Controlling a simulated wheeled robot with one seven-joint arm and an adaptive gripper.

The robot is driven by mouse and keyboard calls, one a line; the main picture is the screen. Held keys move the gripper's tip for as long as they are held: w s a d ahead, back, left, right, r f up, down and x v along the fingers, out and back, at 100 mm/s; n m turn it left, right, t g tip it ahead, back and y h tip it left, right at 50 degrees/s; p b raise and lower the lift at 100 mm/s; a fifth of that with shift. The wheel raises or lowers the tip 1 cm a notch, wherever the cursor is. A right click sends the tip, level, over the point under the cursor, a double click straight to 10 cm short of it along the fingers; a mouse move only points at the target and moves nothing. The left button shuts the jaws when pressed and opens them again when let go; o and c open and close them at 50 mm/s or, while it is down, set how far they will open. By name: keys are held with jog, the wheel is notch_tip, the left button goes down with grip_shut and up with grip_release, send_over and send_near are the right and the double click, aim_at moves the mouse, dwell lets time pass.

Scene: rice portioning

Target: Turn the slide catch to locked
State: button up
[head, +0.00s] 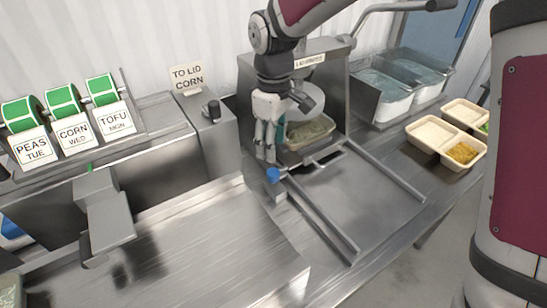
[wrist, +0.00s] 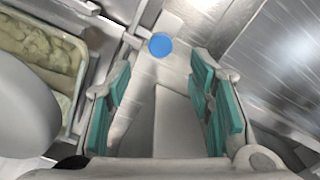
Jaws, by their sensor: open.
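A round blue knob (head: 273,175), which looks like the slide catch, sits at the near left corner of the lidding machine's slide rails. It also shows in the wrist view (wrist: 161,44), on a grey metal bar beyond the fingertips. My gripper (head: 266,152) is open and empty just above the knob, with its teal pads (wrist: 165,80) apart and the knob seen ahead, between their lines. I cannot tell whether the catch is turned to locked. A filled tray (head: 311,132) sits in the machine behind the gripper, and it shows at the left in the wrist view (wrist: 38,50).
The slide rails (head: 327,217) run forward right over a bare steel top. Label rolls with PEAS, CORN and TOFU cards (head: 73,131) stand at left. A dark knob (head: 213,111) is left of the machine. Filled food trays (head: 432,133) stand at right.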

jog(key=shift+r, duration=1.65)
jog(key=s+d+r+m+t, duration=0.2)
jog(key=s+d+r+m, duration=0.3)
jog(key=s+d+r, duration=0.55)
jog(key=s+d+m+t, duration=0.3)
jog(key=s+d+m, duration=0.4)
jog(key=s, duration=0.6)
jog(key=d, duration=0.2)
jog(key=shift+d+f, duration=0.35)
jog(key=shift+f, duration=0.05)
